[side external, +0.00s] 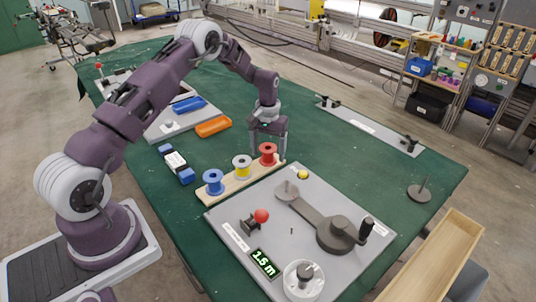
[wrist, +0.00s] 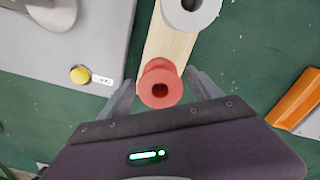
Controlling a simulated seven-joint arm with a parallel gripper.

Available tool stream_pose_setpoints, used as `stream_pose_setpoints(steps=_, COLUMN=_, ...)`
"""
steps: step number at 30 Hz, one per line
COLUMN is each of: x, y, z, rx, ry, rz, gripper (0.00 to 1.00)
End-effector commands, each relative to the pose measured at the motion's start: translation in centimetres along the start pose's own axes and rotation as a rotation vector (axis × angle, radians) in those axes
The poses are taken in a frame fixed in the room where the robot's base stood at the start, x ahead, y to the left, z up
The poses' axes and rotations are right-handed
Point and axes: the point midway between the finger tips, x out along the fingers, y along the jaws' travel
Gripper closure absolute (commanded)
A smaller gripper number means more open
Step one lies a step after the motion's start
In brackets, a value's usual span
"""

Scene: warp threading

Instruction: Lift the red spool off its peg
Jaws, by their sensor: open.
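The red spool (side external: 268,155) stands upright at the far right end of a pale wooden board (side external: 215,199) in the side external view. My gripper (side external: 268,152) is above the board with its fingers pointing down, one on each side of the red spool. In the wrist view the red spool (wrist: 155,75) lies between the two open fingers (wrist: 163,88), with a gap visible on each side. Its dark centre hole shows, but I cannot make out the peg inside it.
A grey plate (side external: 325,205) with a crank (side external: 340,235) and a red-knobbed lever (side external: 261,216) lies in front. An orange tray (side external: 213,127) is behind. Green tabletop to the right is mostly clear.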

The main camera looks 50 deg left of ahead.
Motion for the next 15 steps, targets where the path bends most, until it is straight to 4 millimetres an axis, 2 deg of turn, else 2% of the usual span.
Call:
stream_pose_setpoints(steps=5, x=-0.02, y=0.00, z=-0.01, rx=0.000, ry=0.000, rz=0.000, gripper=0.29)
stream_pose_setpoints(steps=12, x=-0.04, y=0.00, z=-0.01, rx=0.000, ry=0.000, rz=0.000, gripper=0.76)
stream_pose_setpoints(steps=15, x=-0.19, y=0.01, z=-0.03, rx=0.000, ry=0.001, rz=0.000, gripper=0.78)
